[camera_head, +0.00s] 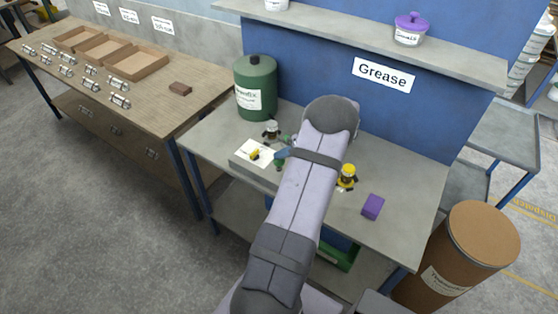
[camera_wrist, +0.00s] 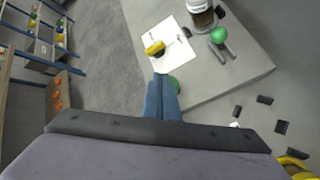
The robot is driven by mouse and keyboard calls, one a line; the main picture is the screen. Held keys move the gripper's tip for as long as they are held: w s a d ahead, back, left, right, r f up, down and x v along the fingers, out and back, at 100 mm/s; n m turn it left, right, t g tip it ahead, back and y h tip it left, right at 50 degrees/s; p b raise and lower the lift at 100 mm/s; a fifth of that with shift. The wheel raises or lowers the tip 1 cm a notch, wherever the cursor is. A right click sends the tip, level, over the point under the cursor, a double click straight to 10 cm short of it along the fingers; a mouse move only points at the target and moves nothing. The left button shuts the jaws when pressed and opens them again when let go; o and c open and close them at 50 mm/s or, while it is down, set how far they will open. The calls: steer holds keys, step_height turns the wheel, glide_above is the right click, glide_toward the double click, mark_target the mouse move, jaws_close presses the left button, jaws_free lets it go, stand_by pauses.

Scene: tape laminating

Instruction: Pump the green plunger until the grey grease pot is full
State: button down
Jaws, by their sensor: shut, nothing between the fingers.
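My gripper (camera_wrist: 162,86) has blue fingers that are shut and empty. In the head view my gripper (camera_head: 282,153) is low over the grey bench, at the right edge of a white sheet. A round green part (camera_wrist: 175,85) shows just beside the fingertips, partly hidden by them; contact cannot be told. A green ball (camera_wrist: 219,35) sits by two grey prongs, apart from my gripper. Next to it stands a small pot (camera_wrist: 202,14) with a pale grey top and a dark brown band, also in the head view (camera_head: 271,129). Its fill level does not show.
A yellow item (camera_wrist: 155,48) lies on the white sheet (camera_wrist: 174,30). A large green drum (camera_head: 255,86) stands behind. A yellow-topped pot (camera_head: 347,176) and a purple block (camera_head: 372,206) are right of my arm. The bench's front left is clear.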

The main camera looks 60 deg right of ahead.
mark_target(282, 162)
steer(key=shift+a+f+b, duration=0.1)
steer(key=shift+f+b, duration=0.55)
steer(key=shift+f, duration=0.75)
stand_by(1.1)
steer(key=shift+r, duration=0.15)
steer(key=shift+r+p, duration=1.65)
step_height(282, 162, up, 5)
steer(key=p, duration=0.4)
stand_by(0.6)
